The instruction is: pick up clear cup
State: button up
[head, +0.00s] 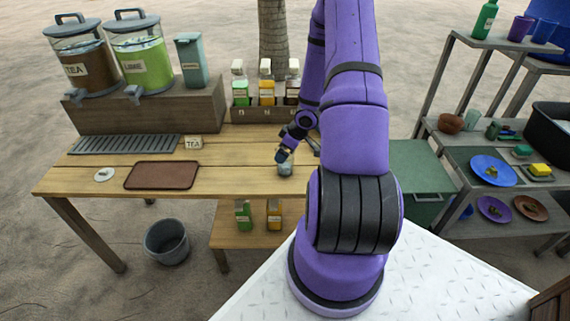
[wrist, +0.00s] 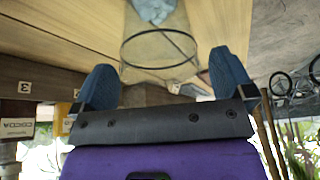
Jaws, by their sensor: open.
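The clear cup (head: 285,170) stands on the wooden table near its front edge, small and greyish in the head view. In the wrist view its thin dark rim (wrist: 160,34) shows as a ring in front of my gripper. My gripper (head: 281,156) is close above and beside the cup at the end of my purple arm. In the wrist view my gripper (wrist: 163,66) is open, with a blue pad on each side of the rim's near part. Nothing is clamped. I cannot tell whether the pads touch the cup.
Several cartons (head: 267,92) stand in a rack behind my gripper. Two drink dispensers (head: 140,62) stand at the back left. The table's middle is clear.

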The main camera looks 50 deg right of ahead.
jog(key=shift+x, duration=1.5)
jog(key=shift+s, duration=0.1)
jog(key=c, duration=1)
jog(key=shift+r, duration=0.1)
